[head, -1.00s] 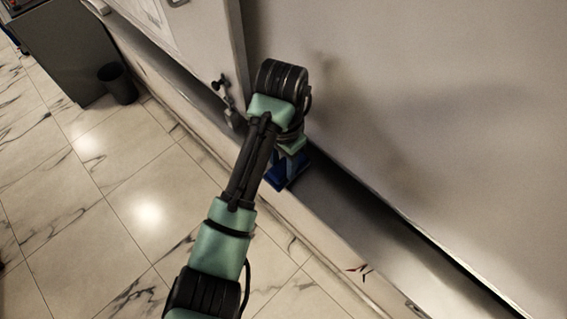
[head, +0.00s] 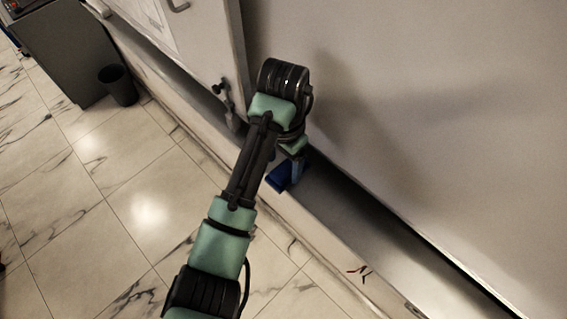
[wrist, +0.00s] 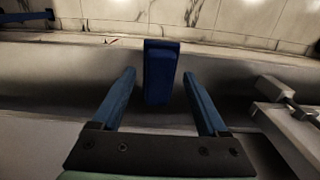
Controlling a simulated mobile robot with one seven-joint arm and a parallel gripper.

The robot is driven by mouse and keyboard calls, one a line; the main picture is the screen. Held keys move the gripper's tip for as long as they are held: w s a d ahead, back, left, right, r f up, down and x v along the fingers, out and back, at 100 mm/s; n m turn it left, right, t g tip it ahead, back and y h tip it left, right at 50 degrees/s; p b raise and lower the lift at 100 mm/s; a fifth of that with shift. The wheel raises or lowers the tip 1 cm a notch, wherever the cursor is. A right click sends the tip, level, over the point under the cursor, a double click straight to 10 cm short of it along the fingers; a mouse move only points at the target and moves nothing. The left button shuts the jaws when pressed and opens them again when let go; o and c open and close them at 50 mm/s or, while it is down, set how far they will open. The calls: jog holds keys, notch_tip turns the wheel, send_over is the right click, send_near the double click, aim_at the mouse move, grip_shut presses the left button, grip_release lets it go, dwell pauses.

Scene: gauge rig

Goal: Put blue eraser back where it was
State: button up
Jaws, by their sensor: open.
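The blue eraser (wrist: 160,75) shows in the wrist view on the grey ledge below the whiteboard, ahead of and between my fingers. My gripper (wrist: 158,88) is open, with one blue finger on each side of the eraser and a visible gap on both sides. In the head view the eraser (head: 279,178) is partly hidden behind my gripper (head: 294,172) and arm.
Small red and dark pieces (head: 360,272) lie on the ledge's front edge, to the right. A metal latch (wrist: 285,100) stands right of my gripper in the wrist view. The whiteboard (head: 450,110) rises behind the ledge. A dark bin (head: 118,85) stands on the floor.

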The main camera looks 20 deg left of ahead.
aim_at(284, 170)
notch_tip(284, 170, up, 11)
jog(key=p, duration=0.6)
jog(key=shift+p, duration=0.35)
